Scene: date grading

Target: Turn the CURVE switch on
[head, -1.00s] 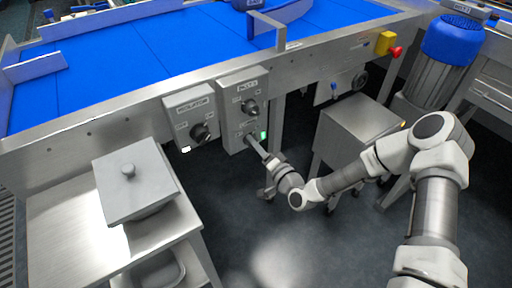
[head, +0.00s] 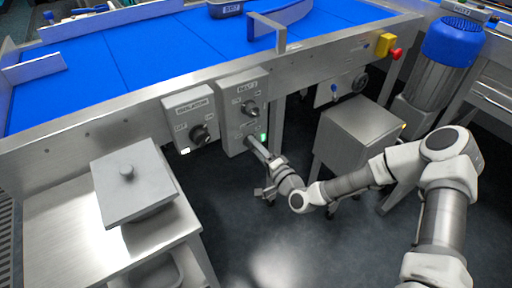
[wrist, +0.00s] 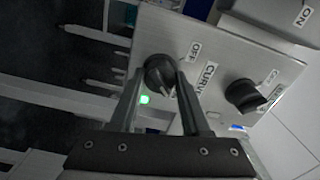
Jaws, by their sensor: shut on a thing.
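The CURVE switch is a dark round knob (wrist: 158,72) on a grey switch box (wrist: 228,45), with the CURVE label beside it in the wrist view. My gripper (wrist: 168,80) is shut on this knob, one finger on each side. An OFF label (wrist: 195,50) sits near the knob. A green lamp (wrist: 145,99) next to it is lit. In the head view my gripper (head: 254,146) reaches the lower part of the box (head: 232,92) and hides most of that knob. The green lamp (head: 263,137) shows there too. I cannot tell the knob's exact setting.
Another dark knob (head: 249,108) is higher on the same box. The ISOLATOR box (head: 179,103) with its own knob is to the left. A blue conveyor (head: 150,55) runs above. A steel table with a lidded container (head: 133,180) stands left, a steel cabinet (head: 358,130) right.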

